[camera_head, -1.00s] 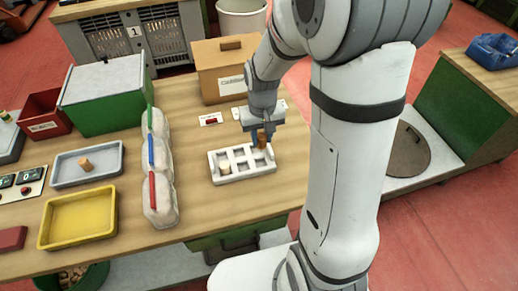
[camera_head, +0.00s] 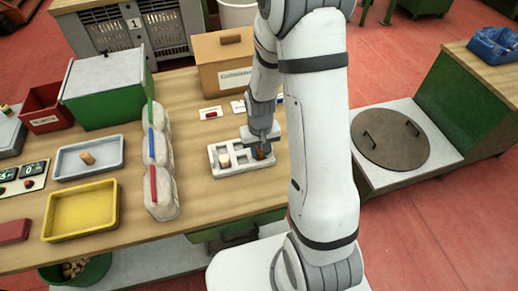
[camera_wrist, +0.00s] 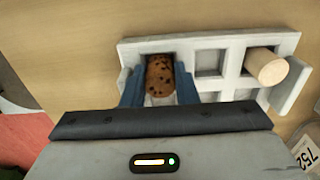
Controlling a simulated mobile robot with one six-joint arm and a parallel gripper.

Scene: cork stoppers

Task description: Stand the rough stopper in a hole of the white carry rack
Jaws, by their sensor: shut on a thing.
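The white carry rack (camera_head: 232,173) lies on the wooden table and has several square holes; it also shows in the wrist view (camera_wrist: 215,41). My gripper (camera_head: 261,148) is over the rack's right part in the head view. Its blue-grey fingers (camera_wrist: 160,84) are shut on the rough stopper (camera_wrist: 160,76), brown with dark specks, at an end hole of the rack. The rough stopper shows as a small brown patch in the head view (camera_head: 260,154). Its lower end is hidden, so I cannot tell how deep it sits. A pale stopper (camera_wrist: 267,67) stands in a hole at the other end.
A grey tray (camera_head: 66,175) with one cork and a yellow tray (camera_head: 80,212) lie further left. A cardboard box (camera_head: 222,62) stands behind. Bare table lies in front of the rack.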

